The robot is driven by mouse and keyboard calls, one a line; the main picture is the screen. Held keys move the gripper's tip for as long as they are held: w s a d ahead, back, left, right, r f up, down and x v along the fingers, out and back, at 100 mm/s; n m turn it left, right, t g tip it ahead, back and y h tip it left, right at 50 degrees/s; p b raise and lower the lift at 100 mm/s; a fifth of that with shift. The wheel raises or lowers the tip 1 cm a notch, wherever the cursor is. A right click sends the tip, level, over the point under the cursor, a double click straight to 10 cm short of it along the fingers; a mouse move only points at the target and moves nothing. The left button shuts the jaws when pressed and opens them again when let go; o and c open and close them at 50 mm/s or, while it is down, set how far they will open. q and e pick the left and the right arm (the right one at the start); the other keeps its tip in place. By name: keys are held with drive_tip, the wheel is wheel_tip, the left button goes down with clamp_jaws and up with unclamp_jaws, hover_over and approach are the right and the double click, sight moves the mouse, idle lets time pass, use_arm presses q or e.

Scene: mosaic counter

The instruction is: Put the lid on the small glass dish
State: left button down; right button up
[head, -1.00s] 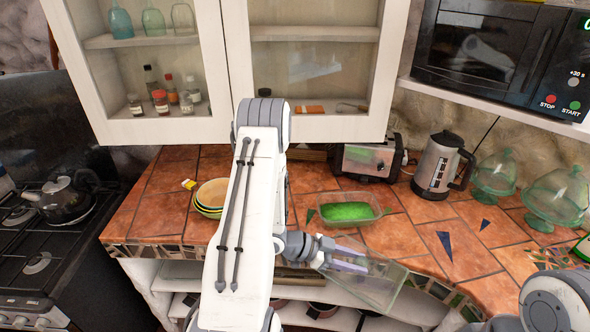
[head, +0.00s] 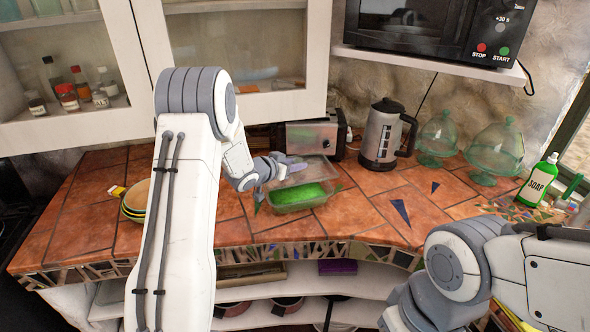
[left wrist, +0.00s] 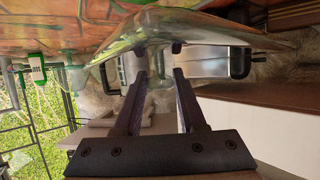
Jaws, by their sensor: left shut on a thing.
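The small glass dish (head: 273,209) stands on the tiled counter below the toaster, with bright green contents (head: 297,193) inside. My left gripper (head: 287,166) is at the dish's back left, shut on the clear lid (head: 313,168). The lid is hard to make out against the dish, and I cannot tell whether it touches the rim. In the left wrist view the lid (left wrist: 190,22) spans the top of the picture, just beyond the left gripper's fingers (left wrist: 159,74). My right arm is at the lower right of the head view; its gripper is not seen.
A toaster (head: 311,137) and kettle (head: 381,137) stand behind the dish. Glass domes (head: 497,150) and a soap bottle (head: 539,181) are at the right. Stacked bowls (head: 134,199) are at the left. The counter's front edge (head: 300,252) curves nearby; tiles right of the dish are mostly clear.

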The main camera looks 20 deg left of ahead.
sight(295, 176)
use_arm(q)
drive_tip(key=shift+f+b, duration=1.85)
drive_tip(key=shift+f, duration=0.45)
drive_tip(key=shift+f+b, duration=0.3)
drive_tip(key=shift+f, duration=0.15)
drive_tip(key=shift+f, duration=0.4)
drive_tip(key=shift+c, duration=2)
unclamp_jaws()
drive_tip(key=shift+s, duration=0.1)
drive_tip(key=o, duration=0.4)
drive_tip(key=shift+f, duration=0.1)
